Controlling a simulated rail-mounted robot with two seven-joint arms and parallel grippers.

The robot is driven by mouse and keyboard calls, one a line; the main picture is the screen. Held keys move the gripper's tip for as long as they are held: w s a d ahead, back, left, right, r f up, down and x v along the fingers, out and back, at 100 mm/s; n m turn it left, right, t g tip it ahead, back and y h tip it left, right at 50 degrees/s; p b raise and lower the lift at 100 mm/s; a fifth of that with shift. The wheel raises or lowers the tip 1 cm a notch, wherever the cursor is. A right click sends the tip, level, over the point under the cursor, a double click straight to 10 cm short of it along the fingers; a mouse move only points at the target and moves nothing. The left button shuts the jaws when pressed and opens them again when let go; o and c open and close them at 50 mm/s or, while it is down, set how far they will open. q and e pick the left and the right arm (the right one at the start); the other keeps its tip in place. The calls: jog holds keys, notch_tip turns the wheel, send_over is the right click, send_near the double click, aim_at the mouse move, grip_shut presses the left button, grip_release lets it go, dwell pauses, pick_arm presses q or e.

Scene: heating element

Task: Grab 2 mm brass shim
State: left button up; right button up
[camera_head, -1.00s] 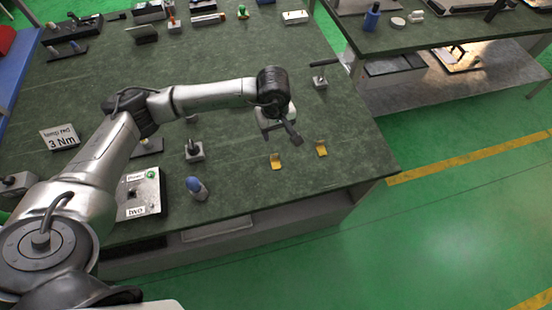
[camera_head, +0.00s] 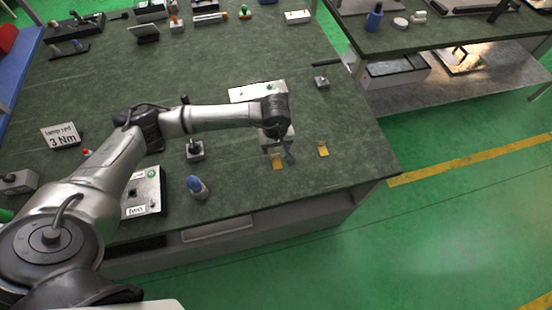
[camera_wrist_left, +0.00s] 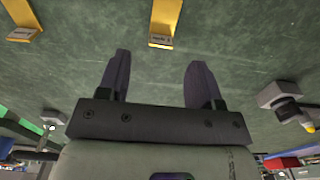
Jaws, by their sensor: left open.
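Two small yellow brass shim pieces lie on the dark green bench near its front right. One brass piece (camera_head: 277,162) is right beside my left gripper (camera_head: 288,155) in the head view; the other brass piece (camera_head: 323,150) is further right. In the left wrist view, one brass piece (camera_wrist_left: 165,20) is at the top centre, beyond the fingers, and the other (camera_wrist_left: 22,16) is at the top left. Each has a small label, too small to read, so I cannot tell which is 2 mm. My left gripper is open and empty. My right gripper is not in view.
A blue-topped item (camera_head: 197,187) and a small grey block with a dark knob (camera_head: 194,150) stand left of the gripper. A grey block (camera_head: 321,82) stands behind the brass pieces. A white box (camera_head: 256,92) lies behind my arm. The bench's front right corner is clear.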

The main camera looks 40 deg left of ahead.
aim_at(275, 155)
pick_arm(q)
notch_tip(275, 155, down, 5)
jog(key=shift+s+d, duration=0.1)
jog(key=c, duration=1)
jog(key=shift+r, duration=0.1)
